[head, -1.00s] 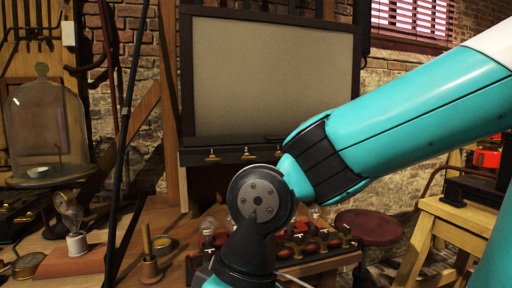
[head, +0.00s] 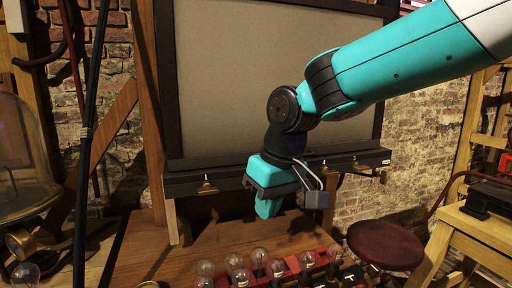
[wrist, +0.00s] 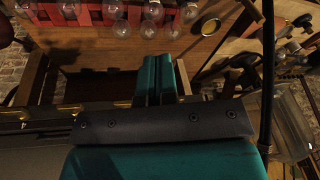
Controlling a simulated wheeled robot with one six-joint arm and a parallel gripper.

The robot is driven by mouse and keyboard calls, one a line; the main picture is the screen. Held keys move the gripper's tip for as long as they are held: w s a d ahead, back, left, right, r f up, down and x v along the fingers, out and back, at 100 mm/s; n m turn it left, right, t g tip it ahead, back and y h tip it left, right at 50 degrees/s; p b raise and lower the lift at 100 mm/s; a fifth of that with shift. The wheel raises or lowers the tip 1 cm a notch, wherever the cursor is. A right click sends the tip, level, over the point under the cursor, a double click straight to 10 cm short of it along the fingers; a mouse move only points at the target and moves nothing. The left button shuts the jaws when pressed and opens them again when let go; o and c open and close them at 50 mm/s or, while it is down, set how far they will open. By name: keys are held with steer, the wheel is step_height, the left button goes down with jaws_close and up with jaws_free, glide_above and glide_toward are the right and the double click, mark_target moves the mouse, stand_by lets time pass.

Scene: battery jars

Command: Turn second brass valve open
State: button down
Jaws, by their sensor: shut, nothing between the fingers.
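Small brass valves sit along the black ledge below the large grey panel. In the head view one brass valve (head: 207,187) shows left of my gripper (head: 268,208) and another brass valve (head: 360,166) shows to its right. Any valve directly behind the gripper is hidden. In the wrist view a row of brass fittings (wrist: 72,108) runs along the ledge, left of and beside the fingers (wrist: 160,62). The fingers are shut together and empty, pointing down in front of the ledge. I cannot tell whether they touch a valve, or how far each valve is turned.
Several glass bulbs (head: 259,257) stand in a red holder on the wooden bench below. A red round stool (head: 385,245) and a light wooden table (head: 474,231) stand right. A glass dome (head: 22,150) and a black pole (head: 88,150) are left.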

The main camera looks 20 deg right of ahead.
steer(key=w+d+r+m+t+h+p, duration=0.1)
steer(key=w+r+m+p, duration=0.1)
steer(key=w+r+p, duration=0.35)
steer(key=w+d+r+m+h+p, duration=0.1)
steer(key=w+d+r+m+p, duration=0.1)
steer(key=w+r, duration=0.65)
steer(key=p+x, duration=0.1)
steer(key=x, duration=0.4)
steer(key=p+x, duration=0.2)
steer(key=x, duration=0.4)
steer(key=w+p+x, duration=0.1)
steer(key=x, duration=0.5)
steer(key=shift+w+a, duration=0.1)
steer(key=shift+a, duration=0.05)
steer(key=shift+a+h, duration=0.25)
steer(key=shift+h, duration=0.45)
steer(key=shift+a+f+h, duration=0.25)
steer(key=shift+f+h, duration=0.05)
steer(key=shift+h, duration=0.5)
steer(key=shift+a+f+b, duration=0.3)
steer(key=shift+f+b, duration=0.4)
steer(key=shift+b, duration=0.2)
steer(key=shift+a+f+b, duration=0.25)
steer(key=shift+f+b, duration=0.45)
steer(key=shift+b, duration=0.15)
steer(key=shift+f, duration=0.2)
steer(key=shift+d+r, duration=0.1)
steer(key=shift+d, duration=0.05)
